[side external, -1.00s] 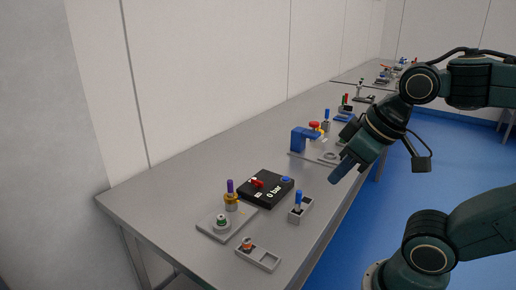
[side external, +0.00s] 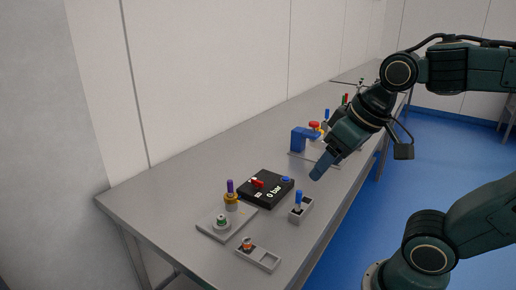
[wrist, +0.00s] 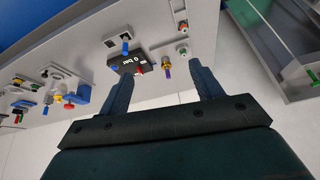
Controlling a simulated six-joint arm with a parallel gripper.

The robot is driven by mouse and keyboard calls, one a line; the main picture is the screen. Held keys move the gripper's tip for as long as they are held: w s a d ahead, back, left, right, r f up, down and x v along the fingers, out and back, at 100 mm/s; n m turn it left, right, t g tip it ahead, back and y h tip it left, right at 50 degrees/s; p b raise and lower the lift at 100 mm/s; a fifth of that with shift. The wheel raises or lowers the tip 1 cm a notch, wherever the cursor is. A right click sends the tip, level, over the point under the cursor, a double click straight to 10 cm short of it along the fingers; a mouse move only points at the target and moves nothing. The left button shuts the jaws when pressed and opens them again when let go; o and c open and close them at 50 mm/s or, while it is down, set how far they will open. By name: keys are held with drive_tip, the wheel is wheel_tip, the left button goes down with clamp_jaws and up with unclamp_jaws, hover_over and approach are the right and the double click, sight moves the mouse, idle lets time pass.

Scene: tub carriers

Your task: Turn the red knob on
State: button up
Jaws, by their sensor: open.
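The red knob (side external: 257,183) sits on top of a black box (side external: 275,198) marked "0 bar", beside a blue button (side external: 286,180). In the wrist view the red knob (wrist: 141,70) shows between my fingers, nearer the left one, at the edge of the black box (wrist: 123,64). My gripper (side external: 319,172) is up and to the right of the box in the side view, apart from it. In the wrist view my gripper (wrist: 161,73) has its two fingers wide apart with nothing held.
A purple-topped post with a yellow collar (side external: 231,197) stands left of the box. A blue-handled switch (side external: 298,202) stands to its right. A blue bracket (side external: 304,138) stands behind, near my gripper.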

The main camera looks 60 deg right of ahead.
drive_tip(key=w+d+r+m+g+h, duration=0.1)
drive_tip(key=w+d+m, duration=0.2)
drive_tip(key=w+m, duration=0.35)
drive_tip(key=m+g+h, duration=0.3)
drive_tip(key=m+g, duration=0.1)
drive_tip(key=m, duration=0.6)
hover_over(256, 184)
drive_tip(key=a, duration=0.5)
wheel_tip(256, 184, down, 11)
drive_tip(key=shift+a+r, duration=0.15)
drive_tip(key=shift+r, duration=0.05)
drive_tip(key=shift+f, duration=0.15)
drive_tip(key=x, duration=1.3)
drive_tip(key=shift+s+d+f, duration=0.15)
drive_tip(key=shift+d+f, duration=0.05)
drive_tip(key=c, duration=1)
